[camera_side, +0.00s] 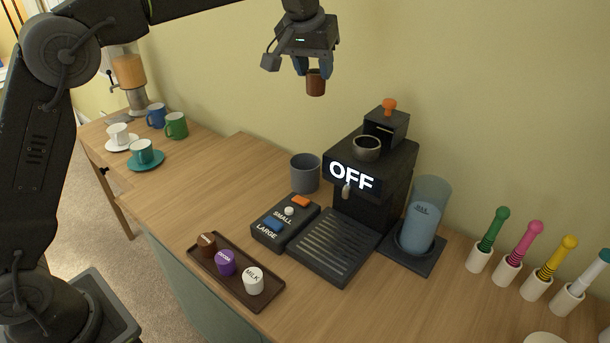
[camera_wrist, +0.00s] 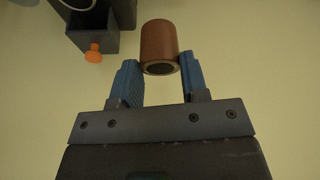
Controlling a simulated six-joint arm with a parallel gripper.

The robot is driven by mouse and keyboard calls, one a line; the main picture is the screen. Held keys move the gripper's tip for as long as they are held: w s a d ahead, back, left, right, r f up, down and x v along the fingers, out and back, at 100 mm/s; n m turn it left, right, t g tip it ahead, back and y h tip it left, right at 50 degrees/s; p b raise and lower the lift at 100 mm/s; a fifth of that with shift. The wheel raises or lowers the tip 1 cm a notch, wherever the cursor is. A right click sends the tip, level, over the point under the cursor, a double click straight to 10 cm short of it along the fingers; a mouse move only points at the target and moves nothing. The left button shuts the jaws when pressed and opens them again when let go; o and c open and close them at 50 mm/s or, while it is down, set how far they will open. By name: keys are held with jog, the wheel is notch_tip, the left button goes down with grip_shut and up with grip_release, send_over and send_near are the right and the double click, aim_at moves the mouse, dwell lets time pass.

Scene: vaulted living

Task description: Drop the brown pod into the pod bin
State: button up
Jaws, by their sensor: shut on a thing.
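The brown pod (camera_side: 316,84) is held high in the air between the blue fingers of my gripper (camera_side: 314,68), which is shut on it. In the wrist view the pod (camera_wrist: 159,45) sits between the fingertips of my gripper (camera_wrist: 158,72), with a dark round end showing. A grey open-topped cup-shaped bin (camera_side: 305,174) stands on the counter behind the button panel, left of the coffee machine; I take it as the pod bin. The held pod is well above the counter and apart from the bin. The inside bottom of the bin is hidden.
The black coffee machine (camera_side: 372,180) reads OFF, with an orange-knobbed lid (camera_side: 389,106) on top. A brown tray (camera_side: 262,291) holds several pods. A water tank (camera_side: 422,220) stands right of the machine. Cups (camera_side: 145,154) stand at the left; the counter between is clear.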

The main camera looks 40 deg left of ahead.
jog(key=a+x, duration=0.2)
jog(key=x, duration=0.9)
jog(key=s+a+x, duration=0.1)
jog(key=a+x, duration=0.2)
jog(key=x, duration=0.8)
jog(key=shift+s+f, duration=0.25)
jog(key=shift+f, duration=0.05)
jog(key=shift+a, duration=0.1)
jog(key=o, duration=1)
jog(key=shift+v, duration=6.95)
jog(key=shift+w, duration=0.1)
